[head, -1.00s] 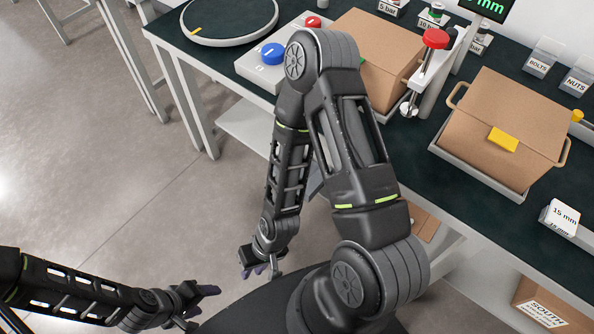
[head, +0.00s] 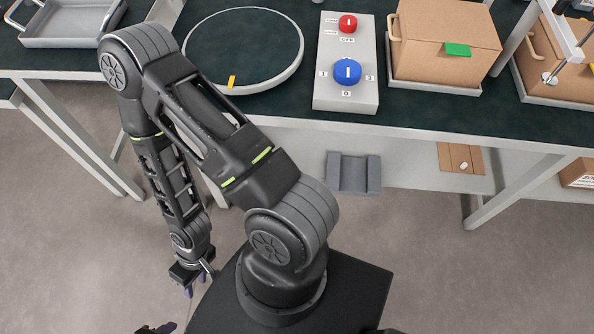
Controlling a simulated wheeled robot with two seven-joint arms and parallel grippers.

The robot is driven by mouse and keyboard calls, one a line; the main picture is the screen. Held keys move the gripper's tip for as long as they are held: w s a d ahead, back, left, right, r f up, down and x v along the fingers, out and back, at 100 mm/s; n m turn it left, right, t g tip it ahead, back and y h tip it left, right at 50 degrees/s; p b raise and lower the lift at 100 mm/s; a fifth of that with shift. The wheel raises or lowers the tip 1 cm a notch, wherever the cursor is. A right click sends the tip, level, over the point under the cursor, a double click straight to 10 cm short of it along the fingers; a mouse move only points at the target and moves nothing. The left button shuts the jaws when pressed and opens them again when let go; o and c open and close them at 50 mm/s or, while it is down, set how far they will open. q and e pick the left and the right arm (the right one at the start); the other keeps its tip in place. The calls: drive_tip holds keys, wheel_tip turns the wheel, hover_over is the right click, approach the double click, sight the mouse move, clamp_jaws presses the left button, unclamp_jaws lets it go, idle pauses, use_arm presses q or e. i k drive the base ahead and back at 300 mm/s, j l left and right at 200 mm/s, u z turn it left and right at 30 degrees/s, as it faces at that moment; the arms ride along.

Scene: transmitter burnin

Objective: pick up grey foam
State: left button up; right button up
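A grey foam block (head: 354,174) with raised ends and a lower middle sits on the shelf under the workbench, right of centre in the head view. My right gripper (head: 196,285) hangs at the lower left, well away from the foam, with its fingers apart and nothing between them. Only a bit of my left gripper (head: 157,328) shows at the bottom edge; its fingers are mostly cut off.
The dark-topped workbench (head: 420,115) spans the back. It bears a round turntable (head: 243,88), a switch box (head: 345,100) with red and blue knobs, and cardboard boxes (head: 440,65). Flat brown cardboard (head: 461,158) lies on the shelf, right of the foam.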

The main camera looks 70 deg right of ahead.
sight(345, 176)
drive_tip(key=i+j, duration=0.15)
drive_tip(key=i, duration=0.15)
drive_tip(key=i+j, duration=0.2)
drive_tip(key=i+z, duration=0.1)
drive_tip(key=z, duration=2.3)
drive_tip(key=i, duration=0.45)
